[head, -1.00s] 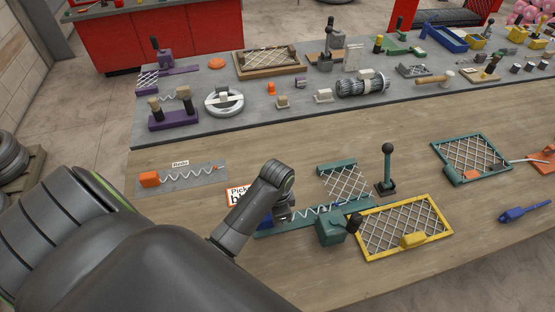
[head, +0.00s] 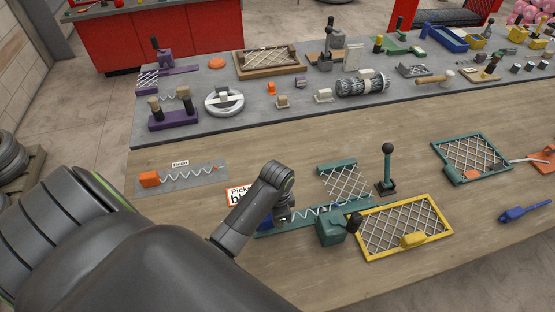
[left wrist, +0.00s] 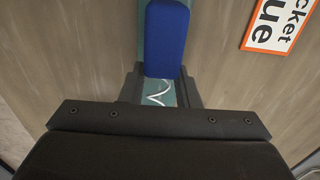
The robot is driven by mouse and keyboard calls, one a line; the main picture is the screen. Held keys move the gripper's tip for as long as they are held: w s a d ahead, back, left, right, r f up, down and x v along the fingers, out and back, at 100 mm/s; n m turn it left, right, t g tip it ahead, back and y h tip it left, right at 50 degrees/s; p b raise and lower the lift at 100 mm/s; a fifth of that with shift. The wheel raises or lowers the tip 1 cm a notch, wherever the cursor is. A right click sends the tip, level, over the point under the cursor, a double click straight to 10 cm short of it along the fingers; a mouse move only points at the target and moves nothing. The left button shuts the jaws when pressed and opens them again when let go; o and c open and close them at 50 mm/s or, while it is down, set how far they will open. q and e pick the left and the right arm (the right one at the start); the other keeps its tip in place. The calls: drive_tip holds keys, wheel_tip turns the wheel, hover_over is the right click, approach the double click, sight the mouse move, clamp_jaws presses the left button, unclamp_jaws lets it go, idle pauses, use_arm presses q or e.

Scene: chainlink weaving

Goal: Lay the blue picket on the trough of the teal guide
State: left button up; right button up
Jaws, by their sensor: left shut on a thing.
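The blue picket is a blue block (left wrist: 166,38) with a white zigzag wire (head: 322,211). My left gripper (head: 284,214) is shut on it at the block end, low over the teal guide (head: 292,229). In the head view the gripper hides most of the block. In the left wrist view the block lies in line with the teal strip, and a piece of wire (left wrist: 158,93) shows between the fingers. The wire runs along the guide toward the woven mesh (head: 346,181). I cannot tell whether the picket touches the trough floor. My right gripper is not in view.
A teal box with a black knob (head: 331,231) stands at the guide's front. A yellow-framed mesh (head: 384,247) lies to its right, and a dark-green lever (head: 387,165) stands behind. An orange-ended wire (head: 150,179) lies on a grey plate at left. A sign (head: 238,194) is beside my gripper.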

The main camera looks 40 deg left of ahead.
use_arm(q)
drive_tip(key=shift+f, duration=0.45)
drive_tip(key=o, duration=1.1)
